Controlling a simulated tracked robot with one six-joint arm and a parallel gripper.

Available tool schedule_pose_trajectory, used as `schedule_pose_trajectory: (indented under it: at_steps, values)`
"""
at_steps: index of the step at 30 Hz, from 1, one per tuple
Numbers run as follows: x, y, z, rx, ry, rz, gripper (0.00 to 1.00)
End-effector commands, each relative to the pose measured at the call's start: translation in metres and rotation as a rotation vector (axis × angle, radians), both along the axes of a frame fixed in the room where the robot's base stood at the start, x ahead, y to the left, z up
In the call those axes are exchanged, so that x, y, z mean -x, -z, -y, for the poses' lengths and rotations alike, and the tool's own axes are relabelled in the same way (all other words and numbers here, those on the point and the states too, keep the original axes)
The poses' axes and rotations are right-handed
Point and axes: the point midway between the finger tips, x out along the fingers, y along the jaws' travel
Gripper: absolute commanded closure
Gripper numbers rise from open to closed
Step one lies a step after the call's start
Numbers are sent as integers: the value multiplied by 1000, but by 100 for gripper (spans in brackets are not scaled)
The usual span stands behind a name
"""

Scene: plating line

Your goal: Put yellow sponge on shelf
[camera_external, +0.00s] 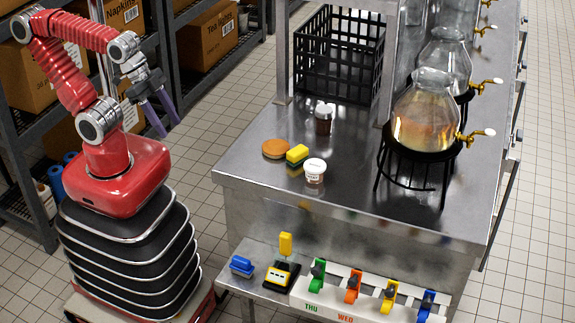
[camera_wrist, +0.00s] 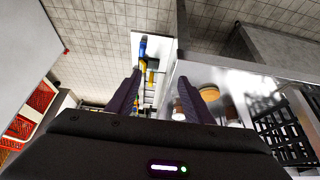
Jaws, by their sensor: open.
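The yellow sponge (camera_external: 298,153), with a green layer, lies on the steel counter (camera_external: 250,168) between a round brown item and a small white-lidded tub. My gripper (camera_external: 168,128) is open and empty, hanging in the air left of the counter, well apart from the sponge. Its two dark fingers stand spread in the wrist view (camera_wrist: 160,76); I cannot clearly make out the sponge there. A low steel shelf (camera_external: 248,288) juts from the counter's front. Dark racks with shelves (camera_external: 182,85) stand behind my arm.
A brown round item (camera_external: 275,149), a white-lidded tub (camera_external: 315,170) and a dark jar (camera_external: 324,118) surround the sponge. Glass dispensers (camera_external: 425,115) stand right, a black crate (camera_external: 338,55) behind. The low shelf holds a blue item (camera_external: 242,265), a yellow-black device (camera_external: 282,274) and colored clips.

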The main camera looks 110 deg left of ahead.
Motion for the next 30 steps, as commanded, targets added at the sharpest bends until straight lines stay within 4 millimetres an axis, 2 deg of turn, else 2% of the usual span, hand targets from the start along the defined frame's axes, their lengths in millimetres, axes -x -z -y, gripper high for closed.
schedule_pose_trajectory:
  at_steps: [6,8,19,30]
  values:
    - [0,0,0,-1,2,0,53]
    - [0,0,0,-1,2,0,49]
    - [-3,2,-3,-33,24,-20,49]
    - [-30,20,-37,-330,258,-207,49]
